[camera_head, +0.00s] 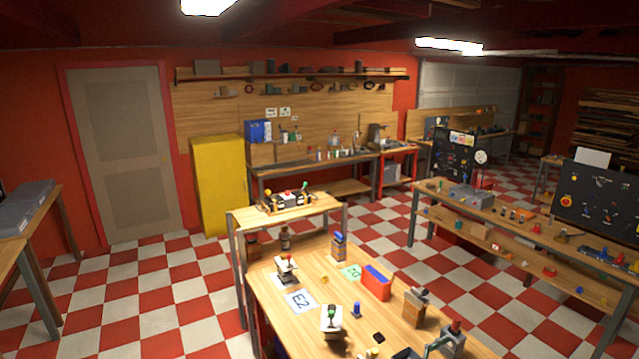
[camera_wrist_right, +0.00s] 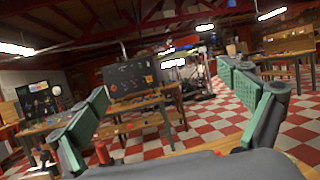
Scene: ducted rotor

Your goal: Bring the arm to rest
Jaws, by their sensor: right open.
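My right gripper (camera_wrist_right: 163,84) is open in the right wrist view, with its two green-padded fingers wide apart and nothing between them. It faces across the room rather than down at a table. My left gripper is not in view.
A second bench (camera_head: 430,190) with a black pegboard stands to the right. A yellow cabinet (camera_head: 219,183) and a wall bench (camera_head: 265,168) are at the back. A side table (camera_head: 40,228) is at the left. Checkered floor (camera_head: 150,290) is clear between them.

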